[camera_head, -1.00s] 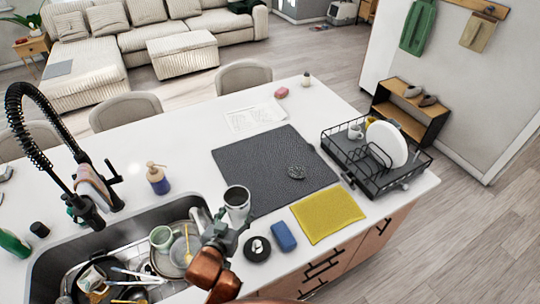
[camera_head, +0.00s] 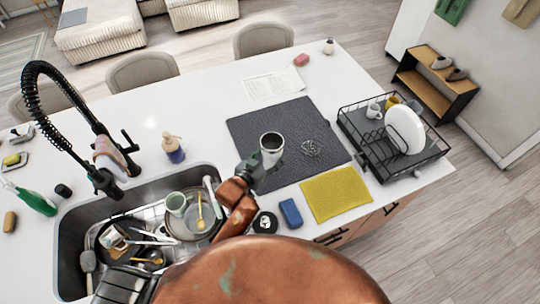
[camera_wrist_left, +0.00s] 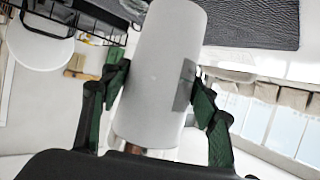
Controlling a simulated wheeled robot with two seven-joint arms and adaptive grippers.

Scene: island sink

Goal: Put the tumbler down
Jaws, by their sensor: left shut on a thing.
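The tumbler (camera_head: 272,150) is a pale grey cup with a dark inside, seen from above in the head view. It is upright or nearly so, over the near left part of the dark grey drying mat (camera_head: 250,120). My left gripper (camera_head: 256,166) is shut on its side. In the left wrist view the tumbler (camera_wrist_left: 160,75) fills the middle, with the green and black fingers (camera_wrist_left: 158,90) on both sides of it. Whether its base touches the mat is hidden.
A yellow cloth (camera_head: 336,193), blue sponge (camera_head: 290,212) and black round item (camera_head: 265,222) lie nearer. A dish rack (camera_head: 436,152) stands right; the sink (camera_head: 68,232) full of dishes is left.

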